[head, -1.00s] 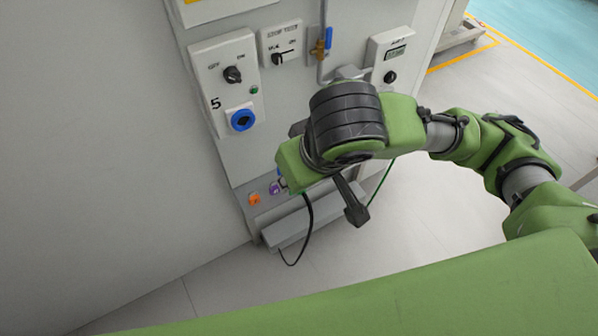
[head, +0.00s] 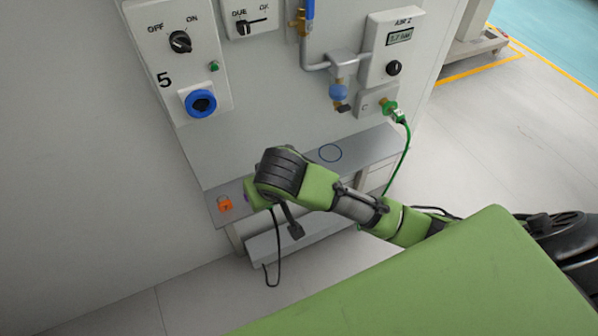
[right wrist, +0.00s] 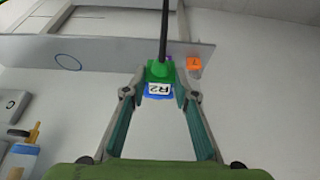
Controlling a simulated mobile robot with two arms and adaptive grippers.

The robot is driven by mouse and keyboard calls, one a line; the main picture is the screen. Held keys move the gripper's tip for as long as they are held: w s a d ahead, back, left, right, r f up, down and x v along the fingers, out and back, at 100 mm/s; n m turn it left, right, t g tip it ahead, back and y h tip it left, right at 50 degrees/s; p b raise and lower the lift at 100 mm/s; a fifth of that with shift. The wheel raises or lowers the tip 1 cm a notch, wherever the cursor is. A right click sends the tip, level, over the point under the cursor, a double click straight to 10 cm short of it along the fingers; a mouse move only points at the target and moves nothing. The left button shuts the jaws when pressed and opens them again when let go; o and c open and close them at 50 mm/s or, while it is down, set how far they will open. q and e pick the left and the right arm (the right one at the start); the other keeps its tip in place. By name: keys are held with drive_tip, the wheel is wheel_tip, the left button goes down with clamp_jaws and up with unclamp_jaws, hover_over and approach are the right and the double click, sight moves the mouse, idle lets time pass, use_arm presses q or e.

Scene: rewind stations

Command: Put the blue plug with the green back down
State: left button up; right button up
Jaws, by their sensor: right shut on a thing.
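In the right wrist view, my right gripper (right wrist: 160,88) is shut on the blue plug with the green back (right wrist: 158,72). In the head view, my right arm's wrist hides the plug and the fingertips, in front of the shelf's left part; the black cable (head: 277,250) hangs below. A blue circle outline (head: 330,153) is on the grey shelf (head: 375,146), bare inside; it also shows in the wrist view (right wrist: 68,62). My left gripper is out of view.
An orange padlock (head: 225,205) is on the shelf's left end, with a purple item (right wrist: 168,58) near it. Above are a blue socket (head: 200,103) on panel 5, a valve pipe (head: 338,92) and a green plug (head: 398,115) with its cable at the right.

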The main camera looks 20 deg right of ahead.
drive_tip(key=w+d+f, duration=0.2)
drive_tip(key=w+f, duration=0.1)
drive_tip(key=w, duration=0.1)
drive_tip(key=w+d+f, duration=0.1)
drive_tip(key=w+f, duration=0.2)
drive_tip(key=w+d+f, duration=0.2)
drive_tip(key=w+f, duration=0.1)
drive_tip(key=w, duration=0.1)
drive_tip(key=shift+w+d+b, duration=0.3)
drive_tip(key=shift+d+b, duration=0.05)
drive_tip(key=shift+b, duration=0.05)
drive_tip(key=shift+w+d+f, duration=0.15)
drive_tip(key=shift+w+f, duration=0.05)
drive_tip(key=shift+f, duration=1.7)
drive_tip(key=o, duration=1.2)
drive_tip(key=shift+f, duration=0.15)
